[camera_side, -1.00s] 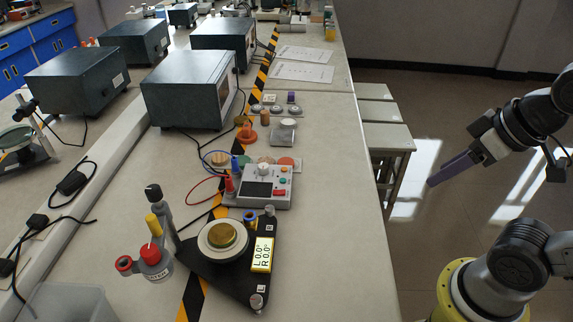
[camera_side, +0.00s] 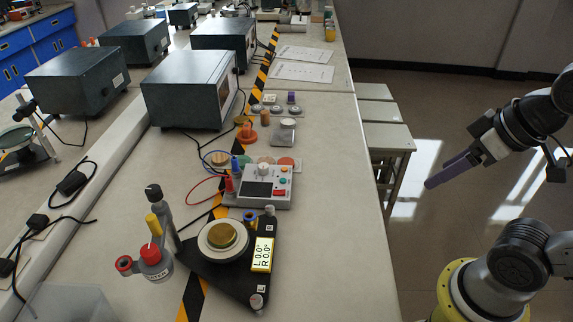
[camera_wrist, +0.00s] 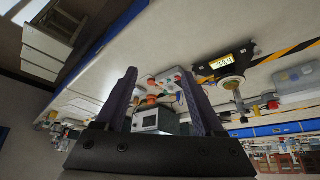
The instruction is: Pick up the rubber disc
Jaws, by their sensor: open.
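I cannot tell for sure which is the rubber disc. My gripper (camera_side: 432,184) hangs in the air to the right of the bench, well away from the discs. In the wrist view, its two dark fingers (camera_wrist: 158,72) stand apart with nothing held between them. The discs are too small to make out clearly there.
The control box (camera_side: 265,186) with red and blue leads stands in front of the discs. A black triangular platform (camera_side: 215,275) carries a round brass-coloured piece. Bottles (camera_side: 152,262) stand left of it. Metal boxes (camera_side: 190,90) line the back left. The bench's right strip is clear.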

